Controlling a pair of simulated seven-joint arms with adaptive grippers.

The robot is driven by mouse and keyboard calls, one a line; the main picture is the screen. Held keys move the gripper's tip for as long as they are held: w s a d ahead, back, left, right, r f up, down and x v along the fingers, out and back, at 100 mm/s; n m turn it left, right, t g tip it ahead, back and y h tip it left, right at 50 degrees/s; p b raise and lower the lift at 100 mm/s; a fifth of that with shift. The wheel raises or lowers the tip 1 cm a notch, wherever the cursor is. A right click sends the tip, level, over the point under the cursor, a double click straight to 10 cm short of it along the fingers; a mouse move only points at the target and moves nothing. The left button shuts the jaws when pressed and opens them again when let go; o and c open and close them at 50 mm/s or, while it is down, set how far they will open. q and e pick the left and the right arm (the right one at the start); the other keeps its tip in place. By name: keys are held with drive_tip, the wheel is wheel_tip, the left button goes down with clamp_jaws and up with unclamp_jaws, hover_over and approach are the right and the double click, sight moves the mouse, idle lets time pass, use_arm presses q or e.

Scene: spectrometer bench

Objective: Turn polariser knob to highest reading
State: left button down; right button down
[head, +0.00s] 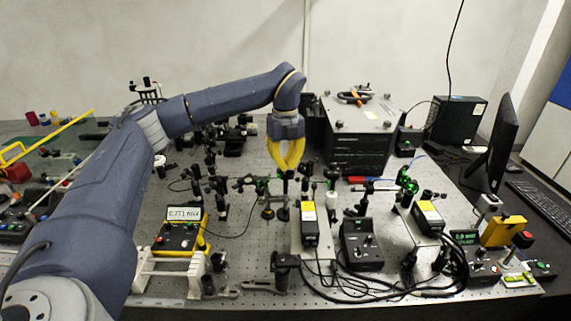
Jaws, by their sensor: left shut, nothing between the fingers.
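My left gripper (289,172), with yellow fingers, points down over the middle of the optical bench (245,262). Its fingers are shut and empty, just above a dark post-mounted optic (283,187). I cannot tell whether they touch it. The polariser knob is too small to tell apart among the dark mounts. A box with a lit white display (183,213) stands at front left; its text is hard to read. A second box with green digits (461,238) stands at front right; its reading is not legible. My right gripper is not in view.
Several post-mounted optics crowd the bench around the gripper. Yellow-labelled black modules (309,222) and a dark control box (361,244) stand in front, with loose black cables (375,287). A large black rack unit (357,135) stands behind. A monitor (503,130) is at right.

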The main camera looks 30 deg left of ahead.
use_arm(q)
drive_tip(key=m, duration=1.3)
idle(0.4)
idle(0.4)
drive_tip(key=c, duration=2.2)
unclamp_jaws()
drive_tip(key=c, duration=1.3)
unclamp_jaws()
drive_tip(key=shift+c, duration=0.2)
wheel_tip(320, 180, up, 12)
